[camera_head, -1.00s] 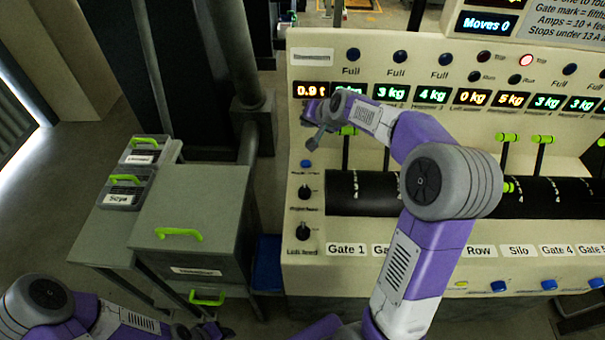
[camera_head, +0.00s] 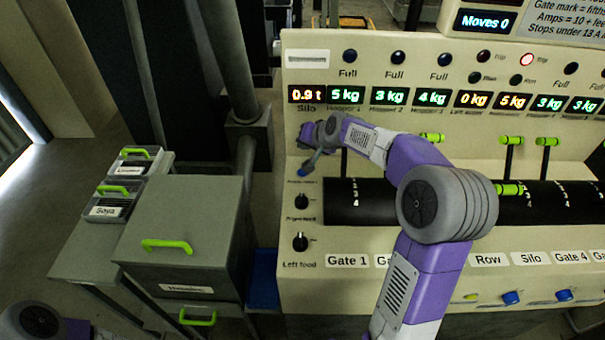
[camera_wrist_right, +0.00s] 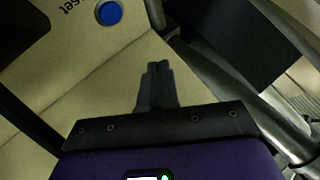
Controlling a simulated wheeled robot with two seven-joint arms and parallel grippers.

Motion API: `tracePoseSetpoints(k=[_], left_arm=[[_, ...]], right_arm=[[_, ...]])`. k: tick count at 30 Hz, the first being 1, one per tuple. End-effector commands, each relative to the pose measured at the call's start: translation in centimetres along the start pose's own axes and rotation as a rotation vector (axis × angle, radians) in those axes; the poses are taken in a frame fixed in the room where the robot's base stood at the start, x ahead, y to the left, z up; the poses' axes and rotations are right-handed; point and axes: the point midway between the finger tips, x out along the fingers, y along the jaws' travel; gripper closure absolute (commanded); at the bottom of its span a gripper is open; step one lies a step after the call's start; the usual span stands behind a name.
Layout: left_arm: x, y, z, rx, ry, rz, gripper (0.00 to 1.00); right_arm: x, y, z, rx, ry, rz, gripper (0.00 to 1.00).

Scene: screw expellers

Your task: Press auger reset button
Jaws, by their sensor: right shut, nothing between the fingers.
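The blue auger reset button (camera_wrist_right: 108,12) shows near the top edge of the right wrist view, on the cream panel beside lettering ending in "set". In the head view it is mostly hidden behind my right gripper (camera_head: 308,163), at the left end of the console (camera_head: 430,185). My right gripper (camera_wrist_right: 158,68) is shut and empty, its fingertips together. It is close to the panel, and the button lies beyond its tips and to the left in the wrist view, apart from them. My left gripper is not in view.
Two black knobs (camera_head: 301,201) sit below the button area. Green-handled gate levers (camera_head: 510,140) and a dark cylinder (camera_head: 350,202) are to the right. A red lamp (camera_head: 527,59) is lit. A grey cabinet (camera_head: 180,230) stands left of the console.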

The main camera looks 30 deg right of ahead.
Motion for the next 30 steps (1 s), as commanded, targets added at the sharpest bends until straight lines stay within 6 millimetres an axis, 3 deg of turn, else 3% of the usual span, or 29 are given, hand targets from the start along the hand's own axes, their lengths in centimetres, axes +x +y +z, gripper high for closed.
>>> tracePoseSetpoints(k=[15,30], left_arm=[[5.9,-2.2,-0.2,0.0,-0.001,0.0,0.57],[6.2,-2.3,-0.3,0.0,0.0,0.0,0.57]], right_arm=[[5.0,3.7,3.7,0.001,-0.001,0.0,1.0],[5.3,3.9,3.9,0.001,-0.001,0.0,1.0]])
